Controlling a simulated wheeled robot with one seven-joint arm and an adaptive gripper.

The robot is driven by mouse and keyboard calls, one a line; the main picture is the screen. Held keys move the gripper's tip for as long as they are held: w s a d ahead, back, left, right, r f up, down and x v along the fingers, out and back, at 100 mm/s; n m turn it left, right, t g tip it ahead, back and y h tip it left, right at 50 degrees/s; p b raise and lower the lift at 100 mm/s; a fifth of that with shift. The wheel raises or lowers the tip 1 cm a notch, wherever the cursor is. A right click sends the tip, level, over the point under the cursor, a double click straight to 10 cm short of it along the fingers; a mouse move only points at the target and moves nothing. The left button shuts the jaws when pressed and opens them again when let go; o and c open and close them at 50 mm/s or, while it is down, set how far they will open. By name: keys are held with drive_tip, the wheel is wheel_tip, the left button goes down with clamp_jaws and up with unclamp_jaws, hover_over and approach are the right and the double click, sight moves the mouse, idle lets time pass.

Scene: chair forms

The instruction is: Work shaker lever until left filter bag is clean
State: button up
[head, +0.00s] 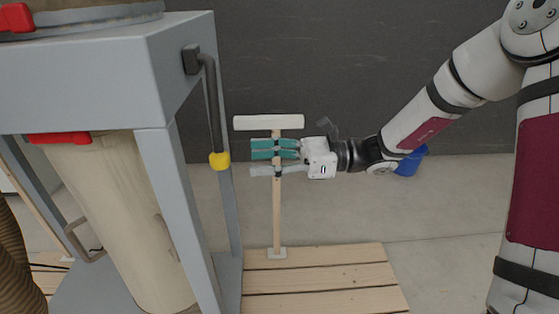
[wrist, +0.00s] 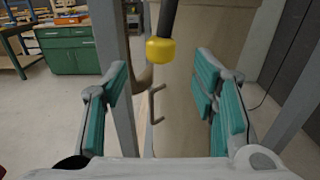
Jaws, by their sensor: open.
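The shaker lever (head: 211,105) is a dark bent bar on the side of the grey frame, hanging down to a yellow knob (head: 219,160). My gripper (head: 262,157) is open and empty, to the right of the knob and apart from it, with its teal-padded fingers pointing left. In the wrist view the knob (wrist: 160,50) appears between the two fingers, ahead of the tips. A cream filter bag (head: 115,215) hangs below the frame; it also shows behind the knob in the wrist view (wrist: 205,40). I cannot tell if it is the left one or how clean it is.
The grey frame (head: 75,85) has a leg close to the lever. A wooden T-shaped tool (head: 277,215) stands upright on a slatted pallet (head: 325,280), in line with my fingers in the head view. A blue bucket (head: 410,162) sits near the wall. Green cabinets (wrist: 70,55) stand farther off.

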sight(220, 160)
drive_tip(key=a, duration=0.8)
drive_tip(key=shift+w+a, duration=0.2)
drive_tip(key=shift+a, duration=0.15)
drive_tip(key=c, duration=0.8)
drive_tip(key=shift+c, duration=0.2)
drive_tip(key=o, duration=0.5)
